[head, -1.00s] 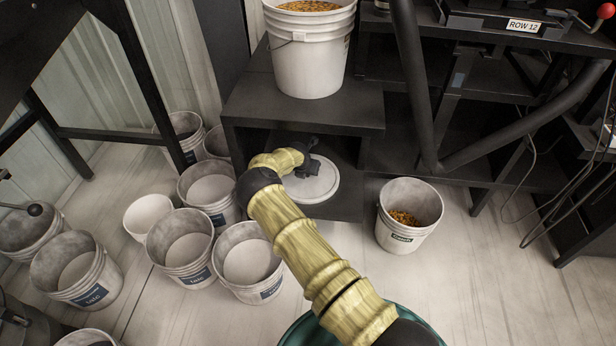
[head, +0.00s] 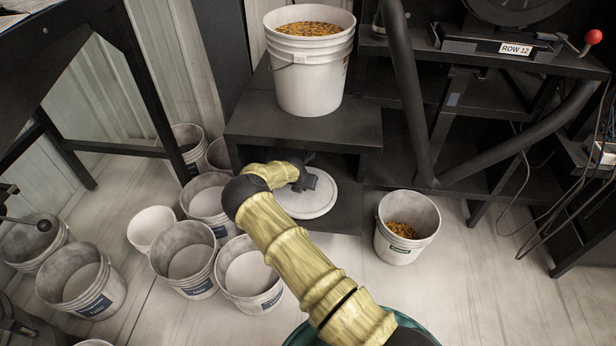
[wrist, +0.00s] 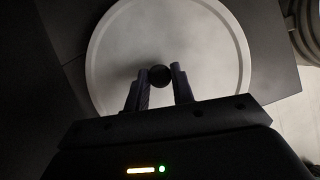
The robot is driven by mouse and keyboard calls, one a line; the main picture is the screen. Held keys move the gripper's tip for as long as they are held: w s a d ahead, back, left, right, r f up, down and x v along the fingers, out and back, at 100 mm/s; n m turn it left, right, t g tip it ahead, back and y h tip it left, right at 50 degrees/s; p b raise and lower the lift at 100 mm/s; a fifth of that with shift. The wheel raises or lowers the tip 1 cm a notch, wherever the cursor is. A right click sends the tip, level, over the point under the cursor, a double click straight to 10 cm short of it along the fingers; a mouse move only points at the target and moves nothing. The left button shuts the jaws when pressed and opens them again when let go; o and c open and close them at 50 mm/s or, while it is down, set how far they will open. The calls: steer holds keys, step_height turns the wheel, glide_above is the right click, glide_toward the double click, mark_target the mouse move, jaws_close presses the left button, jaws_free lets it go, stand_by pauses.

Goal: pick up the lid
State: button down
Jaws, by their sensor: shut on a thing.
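The lid is a round white disc (head: 308,198) with a dark knob at its centre. In the head view it is at the opening of the low black shelf, under the shelf top, partly covered by my gripper (head: 303,178). In the wrist view the lid (wrist: 165,45) fills the upper middle, and its dark round knob (wrist: 160,75) sits between the two fingers of my gripper (wrist: 159,88). The fingers are shut on the knob. I cannot tell whether the lid touches the shelf floor.
A white bucket of seed (head: 310,60) stands on the black shelf top (head: 250,110) above the lid. A smaller bucket with some seed (head: 407,228) stands on the floor to the right. Several empty buckets (head: 190,265) crowd the floor at left. A black frame (head: 490,150) stands at right.

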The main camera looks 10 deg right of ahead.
steer(key=s+a+p, duration=0.2)
steer(key=s+a, duration=0.5)
steer(key=s, duration=0.5)
steer(key=shift+s, duration=0.35)
steer(key=shift+r, duration=0.1)
